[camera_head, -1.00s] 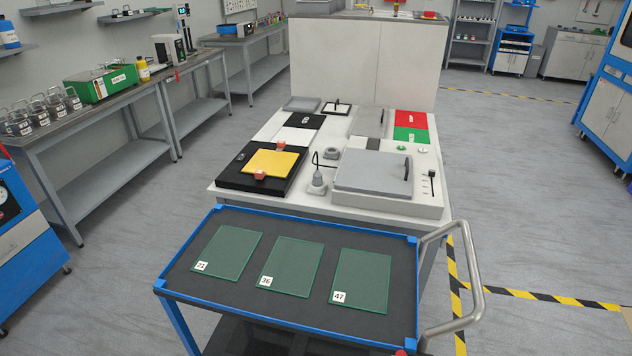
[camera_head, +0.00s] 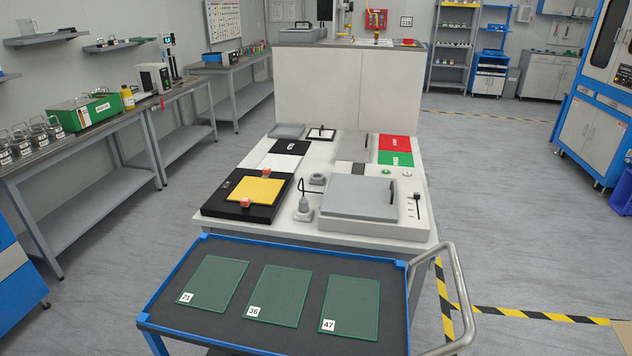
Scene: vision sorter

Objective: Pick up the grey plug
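The grey plug (camera_head: 303,208) stands on the white worktable (camera_head: 262,225) near its front edge. A black cord rises from it and loops over toward the right. It sits between a black device with a yellow plate (camera_head: 256,190) on its left and a white unit with a grey lid (camera_head: 358,195) on its right. A small grey round socket-like part (camera_head: 317,180) lies just behind it. Neither of my grippers is in view.
A blue-rimmed cart (camera_head: 192,246) with green glass plates (camera_head: 275,295) numbered 21, 36 and 47 stands in front of the worktable. Its metal handle (camera_head: 460,290) sticks out on the right. A black mat, red and green pads (camera_head: 395,158) lie farther back. Floor to the right is open.

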